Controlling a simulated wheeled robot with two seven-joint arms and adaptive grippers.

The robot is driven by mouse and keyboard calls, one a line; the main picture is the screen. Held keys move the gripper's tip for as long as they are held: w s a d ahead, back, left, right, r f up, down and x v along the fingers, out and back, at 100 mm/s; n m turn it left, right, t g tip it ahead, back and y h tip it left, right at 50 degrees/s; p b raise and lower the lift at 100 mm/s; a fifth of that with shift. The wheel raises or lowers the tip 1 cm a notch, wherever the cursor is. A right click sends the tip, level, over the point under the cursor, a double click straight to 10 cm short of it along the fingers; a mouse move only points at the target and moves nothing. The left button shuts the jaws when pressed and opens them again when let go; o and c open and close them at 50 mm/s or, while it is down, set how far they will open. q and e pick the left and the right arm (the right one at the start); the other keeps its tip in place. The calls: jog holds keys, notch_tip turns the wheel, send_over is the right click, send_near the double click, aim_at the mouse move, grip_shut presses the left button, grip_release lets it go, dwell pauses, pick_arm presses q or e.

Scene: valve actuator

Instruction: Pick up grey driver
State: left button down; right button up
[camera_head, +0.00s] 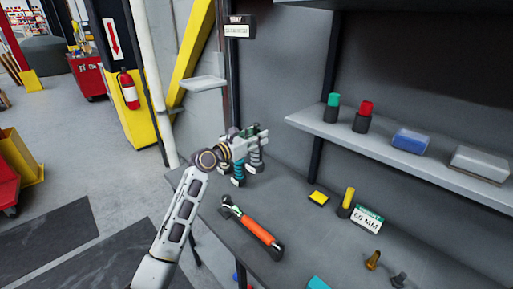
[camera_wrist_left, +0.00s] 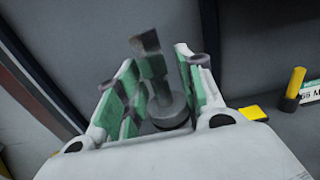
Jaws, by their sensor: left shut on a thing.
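My left gripper (camera_head: 249,142) is at the left end of the grey bench in the head view. In the left wrist view its two green-padded fingers (camera_wrist_left: 153,82) are closed around a grey piece, which I take to be the grey driver (camera_wrist_left: 168,108). It has a round dark grey body, a thin shaft and a blocky top. In the head view a grey ribbed shape (camera_head: 257,160) shows under the gripper, partly hidden. A teal ribbed driver (camera_head: 238,172) stands beside it. Whether the held piece touches the bench is unclear. My right gripper is out of view.
A hammer with an orange handle (camera_head: 258,233) lies on the bench, in front of the gripper. A yellow block (camera_head: 318,198), a yellow-topped piece (camera_head: 347,201) and a 65 MM sign (camera_head: 367,219) are to the right. A shelf (camera_head: 430,168) overhangs the bench's back.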

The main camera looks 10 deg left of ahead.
aim_at(257, 124)
pick_arm(q)
jog(key=shift+r, duration=2.3)
